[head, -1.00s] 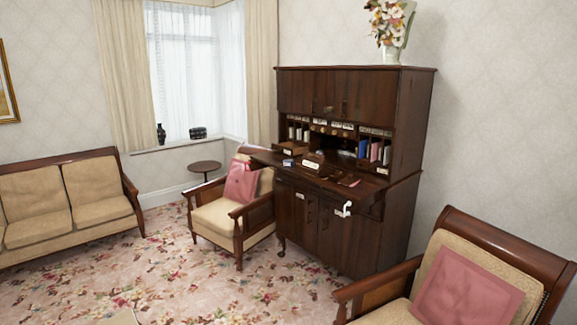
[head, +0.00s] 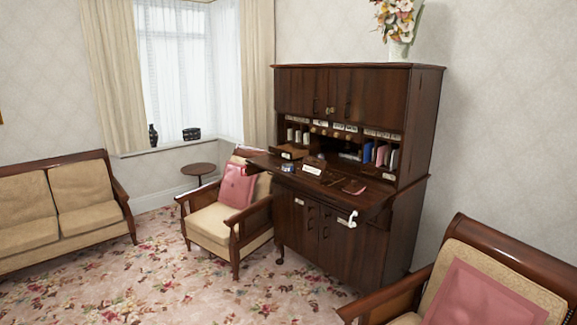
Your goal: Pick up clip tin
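A dark wooden bureau (head: 340,95) stands against the wall with its writing flap (head: 273,162) folded down. A small bluish-grey item (head: 288,168), perhaps the clip tin, sits near the flap's left part; it is too small to be sure. Beside it is an item with a white label (head: 312,170). A flat reddish-brown item (head: 354,187) lies further right on the flap. Neither of my grippers is in view.
A cushioned armchair (head: 212,222) stands at the bureau's left front, another (head: 470,270) at the lower right. A sofa (head: 30,227) is at left and a small round table (head: 199,169) by the window. Flowered carpet (head: 200,285) lies open in front.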

